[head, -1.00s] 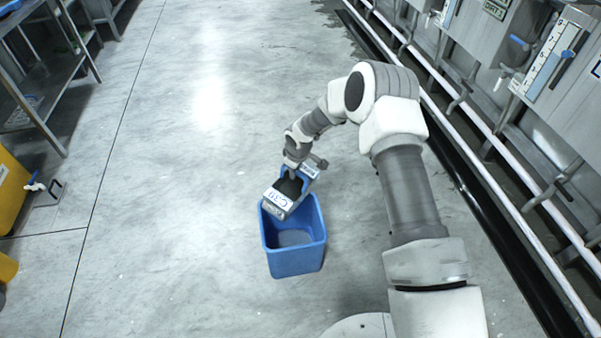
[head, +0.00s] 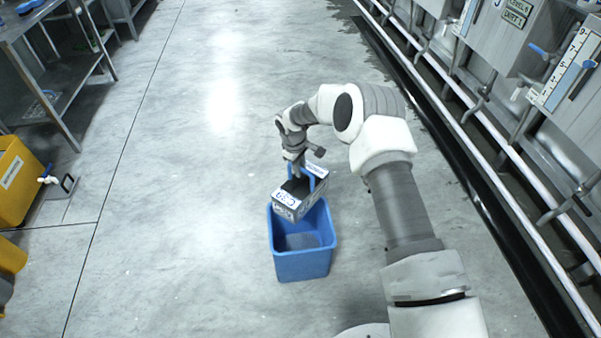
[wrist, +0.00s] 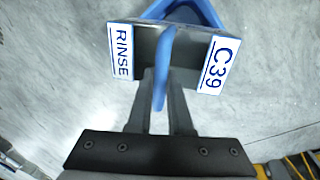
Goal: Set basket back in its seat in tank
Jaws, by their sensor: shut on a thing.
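The basket (head: 287,207) is a small grey metal box with a dark inside, a blue handle (wrist: 166,60) and white labels. One label reads C39 and another reads RINSE in the wrist view. My gripper (head: 296,172) is shut on the blue handle, and the basket hangs below it, tilted in the head view. The basket is over the far rim of a blue bin (head: 303,265) that stands on the floor. Grey steel tanks (head: 536,50) line the right side. I cannot make out the basket's seat in them.
Pipes and rails (head: 500,150) run along the tanks' front, with valve levers sticking out. A steel shelf rack (head: 60,75) stands at the far left, with yellow containers (head: 15,178) nearer.

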